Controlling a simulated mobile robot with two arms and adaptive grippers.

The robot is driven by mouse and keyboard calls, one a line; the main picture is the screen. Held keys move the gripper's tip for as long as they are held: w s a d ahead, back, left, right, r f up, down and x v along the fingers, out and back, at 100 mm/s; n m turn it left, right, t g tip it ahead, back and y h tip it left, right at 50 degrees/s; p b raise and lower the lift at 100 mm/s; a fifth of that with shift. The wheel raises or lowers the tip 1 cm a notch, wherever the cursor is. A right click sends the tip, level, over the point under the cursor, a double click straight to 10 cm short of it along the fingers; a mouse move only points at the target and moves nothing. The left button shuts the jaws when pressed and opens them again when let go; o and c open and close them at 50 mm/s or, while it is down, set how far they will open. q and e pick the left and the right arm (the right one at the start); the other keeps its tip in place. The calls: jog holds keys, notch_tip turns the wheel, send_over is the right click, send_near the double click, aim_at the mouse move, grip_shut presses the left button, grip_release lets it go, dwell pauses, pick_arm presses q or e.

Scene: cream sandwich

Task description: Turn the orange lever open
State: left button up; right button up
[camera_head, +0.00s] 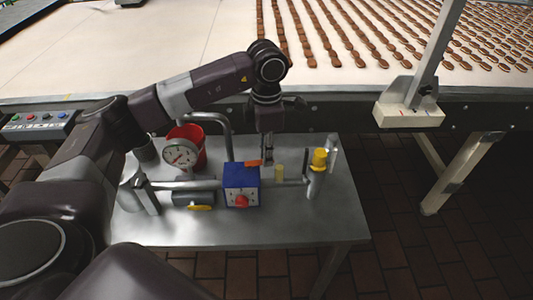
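The orange lever (253,163) is a small flat bar on top of the blue box (241,184) in the pipework on the metal table. Its far right end lies close to my gripper. My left gripper (267,157) reaches in from the left and points straight down, just behind and to the right of the lever. Its fingers look narrow and close together. I cannot tell whether they touch the lever or hold anything. My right gripper is not in view.
The metal table (335,220) also bears a pressure gauge (179,154), a red bucket (199,157), a yellow-capped cylinder (316,178) and a yellow handle (199,207). A red knob (242,201) is on the blue box's front. A conveyor (160,50) with sandwich rows runs behind.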

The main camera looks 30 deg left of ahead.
pick_arm(q)
jog(key=o, duration=0.4)
notch_tip(320, 180, up, 12)
dwell(0.5)
dwell(0.4)
